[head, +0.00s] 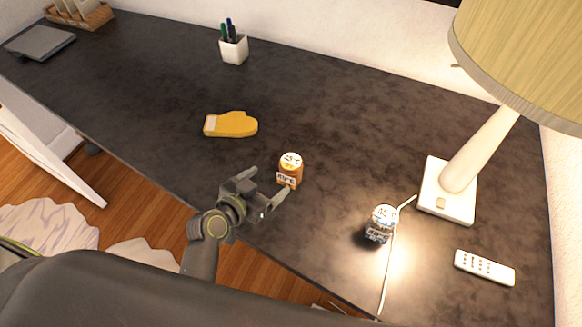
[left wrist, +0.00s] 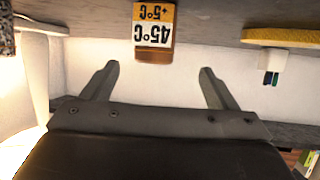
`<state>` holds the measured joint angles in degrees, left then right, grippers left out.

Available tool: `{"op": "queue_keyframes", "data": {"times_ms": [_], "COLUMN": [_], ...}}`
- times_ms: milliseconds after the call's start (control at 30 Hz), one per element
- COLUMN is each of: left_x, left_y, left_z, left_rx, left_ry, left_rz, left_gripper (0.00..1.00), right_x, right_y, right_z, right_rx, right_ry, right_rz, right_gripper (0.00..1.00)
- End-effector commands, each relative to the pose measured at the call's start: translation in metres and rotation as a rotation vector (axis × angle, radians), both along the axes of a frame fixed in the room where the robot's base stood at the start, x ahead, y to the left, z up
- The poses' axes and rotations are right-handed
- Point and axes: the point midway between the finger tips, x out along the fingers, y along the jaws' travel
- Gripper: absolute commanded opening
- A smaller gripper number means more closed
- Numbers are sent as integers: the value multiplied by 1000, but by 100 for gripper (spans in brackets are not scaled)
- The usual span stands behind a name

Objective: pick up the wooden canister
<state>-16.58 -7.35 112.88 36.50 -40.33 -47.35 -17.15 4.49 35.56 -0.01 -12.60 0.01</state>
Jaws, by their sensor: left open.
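The wooden canister (head: 291,168) is a small, upright, orange-brown jar with a white top and a temperature label, standing on the dark desk. My left gripper (head: 270,181) is open and empty at the desk's near side, its fingers pointing toward the canister from just in front of it. In the left wrist view the picture is upside down; the canister (left wrist: 153,32) shows at the top centre, beyond and between the two open fingertips (left wrist: 160,68), its label toward me. Its top end is clear of the fingers. My right gripper is not in view.
A metallic-looking labelled jar (head: 381,223) stands to the right, near a lamp (head: 447,190) and its cord. A remote (head: 484,267) lies at the far right. A yellow mitt (head: 231,125) and a pen cup (head: 233,48) are behind. The desk's middle (head: 340,120) is clear.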

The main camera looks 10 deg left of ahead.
Motion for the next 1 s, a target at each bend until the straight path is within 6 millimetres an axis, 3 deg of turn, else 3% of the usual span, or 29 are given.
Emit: {"op": "queue_keyframes", "data": {"times_ms": [400, 733, 1000], "left_x": [52, 66, 87], "left_y": [-22, -28, -44], "left_z": [-23, -29, -41], "left_rx": [-1, -2, -1], "left_ry": [2, 2, 4], "left_rz": [-1, 0, -1], "left_gripper": [81, 81, 81], "right_x": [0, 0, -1], "right_y": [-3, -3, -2], "right_z": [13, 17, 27], "right_rx": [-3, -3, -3], "right_ry": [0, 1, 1], "right_rz": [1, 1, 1], "right_gripper": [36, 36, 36]}}
